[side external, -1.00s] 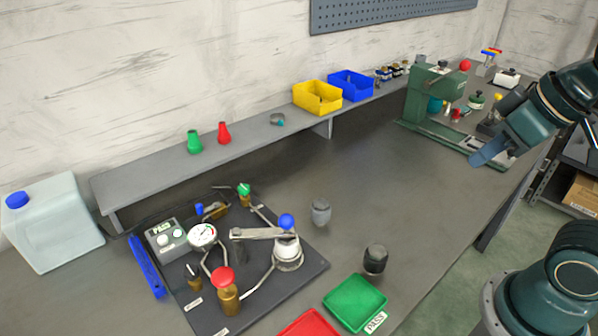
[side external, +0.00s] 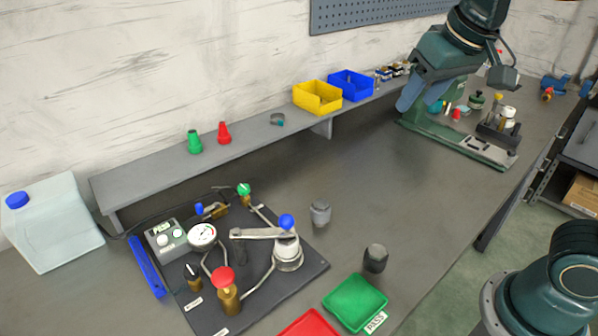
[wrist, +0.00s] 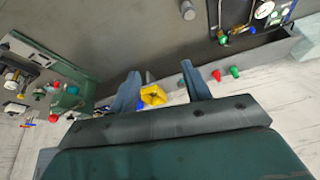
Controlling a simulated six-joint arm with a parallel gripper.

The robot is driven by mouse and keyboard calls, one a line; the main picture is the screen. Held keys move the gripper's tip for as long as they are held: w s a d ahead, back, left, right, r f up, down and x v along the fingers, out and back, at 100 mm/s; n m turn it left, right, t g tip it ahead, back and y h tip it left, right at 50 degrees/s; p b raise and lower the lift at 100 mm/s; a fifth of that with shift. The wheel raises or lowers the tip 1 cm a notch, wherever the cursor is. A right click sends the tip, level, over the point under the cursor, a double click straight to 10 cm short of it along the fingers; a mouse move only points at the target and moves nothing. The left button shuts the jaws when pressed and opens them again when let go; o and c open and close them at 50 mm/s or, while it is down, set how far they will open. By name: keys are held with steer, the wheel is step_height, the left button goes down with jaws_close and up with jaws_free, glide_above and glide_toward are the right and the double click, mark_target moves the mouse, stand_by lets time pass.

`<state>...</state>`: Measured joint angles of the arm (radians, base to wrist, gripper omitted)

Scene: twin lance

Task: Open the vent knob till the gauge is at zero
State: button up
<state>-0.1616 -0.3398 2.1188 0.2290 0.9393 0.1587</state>
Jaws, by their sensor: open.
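The round white gauge (side external: 203,234) stands on the dark board at lower left in the side view; its reading is too small to tell. It also shows at the top right of the wrist view (wrist: 264,10). On the board are a red knob (side external: 222,277) on a brass valve, a small dark knob (side external: 192,270) on brass, and a green knob (side external: 243,189). I cannot tell from the labels which is the vent knob. My gripper (wrist: 160,84) is open with nothing between its fingers. It is high near the green press, far from the board.
A blue-balled lever (side external: 286,221) crosses the board. A green tray (side external: 355,302) and grey cylinders (side external: 375,258) stand to its right. The shelf behind carries a yellow bin (side external: 317,97) and cones. The green press (side external: 428,112) stands at back right. The middle bench is clear.

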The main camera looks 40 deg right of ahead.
steer(key=w+a+m, duration=0.2)
steer(key=w+a, duration=0.2)
steer(key=w, duration=0.6)
steer(key=m+g+h, duration=0.2)
steer(key=m, duration=0.3)
glide_above(244, 187)
steer(key=s+a, duration=0.4)
steer(key=a, duration=0.1)
step_height(244, 187, down, 14)
steer(key=shift+s+d+r, duration=0.1)
steer(key=shift+d+r, duration=0.1)
steer(key=shift+d, duration=0.1)
steer(key=x, duration=1.3)
steer(key=shift+d+f, duration=0.25)
steer(key=shift+d, duration=0.05)
steer(key=c, duration=1)
